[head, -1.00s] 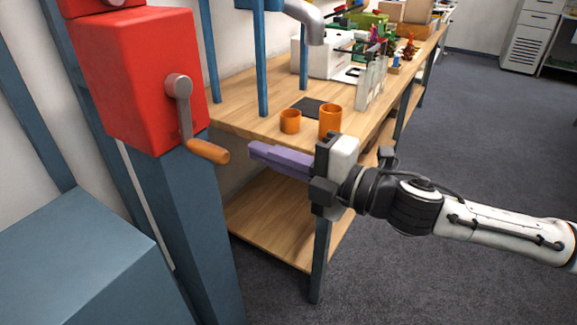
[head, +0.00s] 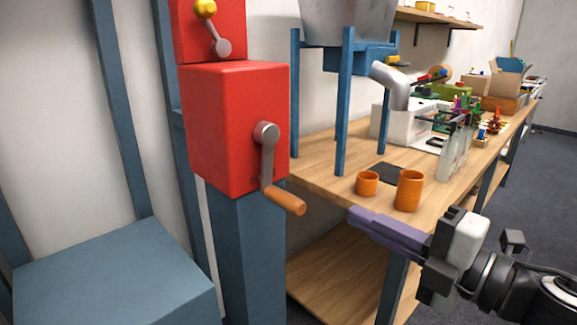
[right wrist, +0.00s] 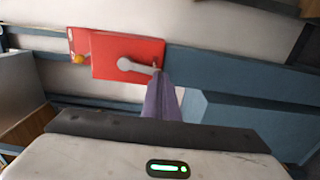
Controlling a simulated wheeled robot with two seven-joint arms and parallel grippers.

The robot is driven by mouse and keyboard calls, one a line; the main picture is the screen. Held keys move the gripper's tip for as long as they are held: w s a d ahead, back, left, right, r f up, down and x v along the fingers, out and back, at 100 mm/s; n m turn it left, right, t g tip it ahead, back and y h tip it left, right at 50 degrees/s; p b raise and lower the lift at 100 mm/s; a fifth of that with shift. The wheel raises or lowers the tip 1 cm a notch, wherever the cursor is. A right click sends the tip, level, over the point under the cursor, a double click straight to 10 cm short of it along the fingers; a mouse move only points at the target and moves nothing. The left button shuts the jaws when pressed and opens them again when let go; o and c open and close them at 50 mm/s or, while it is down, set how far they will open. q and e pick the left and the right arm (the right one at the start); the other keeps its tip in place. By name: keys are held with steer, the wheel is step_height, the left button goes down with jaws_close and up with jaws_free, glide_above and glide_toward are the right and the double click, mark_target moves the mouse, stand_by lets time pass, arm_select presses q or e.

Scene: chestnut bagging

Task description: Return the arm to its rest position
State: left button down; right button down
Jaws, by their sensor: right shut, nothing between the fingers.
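My right gripper (head: 358,216) comes in from the lower right in the head view, its purple fingers shut and empty. Its fingertips are in front of the wooden table's front edge, to the right of the crank's orange handle (head: 285,201) and apart from it in the head view. In the right wrist view the purple fingers (right wrist: 161,85) point toward the red box (right wrist: 120,55) with its grey crank, and the fingertips overlap the crank's end in the picture. My left gripper is not in view.
The red crank box (head: 236,125) stands on a blue post (head: 247,260). On the wooden table (head: 325,172) are two orange cups (head: 409,190), a dark pad (head: 390,172) and a blue-legged hopper (head: 345,110). A blue block (head: 115,275) is at lower left. Floor is free at far right.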

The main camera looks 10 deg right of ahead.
step_height(320, 180, up, 5)
steer(key=p, duration=0.5)
step_height(320, 180, down, 19)
steer(key=m+h+p, duration=0.4)
steer(key=m+h, duration=0.1)
steer(key=m, duration=0.8)
steer(key=s+a+f+m+g+h+p, duration=0.1)
steer(key=s+f+m+g, duration=0.5)
steer(key=s+f, duration=1.2)
step_height(320, 180, down, 2)
steer(key=m+h+p, duration=0.1)
steer(key=m+h, duration=0.1)
steer(key=m, duration=0.2)
steer(key=shift+a, duration=0.25)
steer(key=shift+s, duration=0.1)
